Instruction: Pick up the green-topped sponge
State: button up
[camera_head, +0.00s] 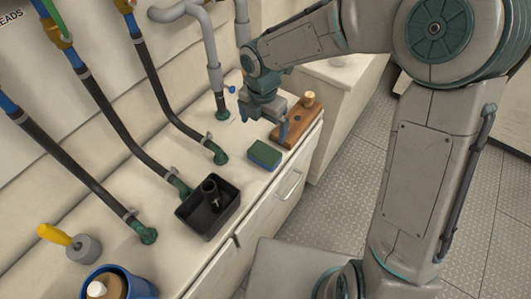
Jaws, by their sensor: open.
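The green-topped sponge (264,154) lies flat on the pale counter, near its front edge, with a dark blue lower side. My gripper (267,126) hangs above and behind the sponge, pointing down, with its blue fingers apart. One finger shows to the right, over a wooden block (300,126). The gripper looks empty, and it is apart from the sponge. The sponge's top is fully in view.
The wooden block with a pale knob stands just right of the sponge. A black tray (190,214) with dark parts sits to the left. Hoses and pipes rise along the wall behind. A yellow-handled tool (62,236) and a blue container (140,287) are at lower left.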

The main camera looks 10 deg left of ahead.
send_over(264, 152)
jog(key=f, duration=0.8)
jog(key=shift+s+a+f+b, duration=0.1)
jog(key=shift+s+a+b, duration=0.1)
jog(key=shift+b, duration=0.2)
jog(key=f, duration=0.5)
jog(key=shift+w+d+f, duration=0.15)
jog(key=shift+d+f, duration=0.1)
jog(key=shift+f, duration=0.05)
jog(key=c, duration=0.8)
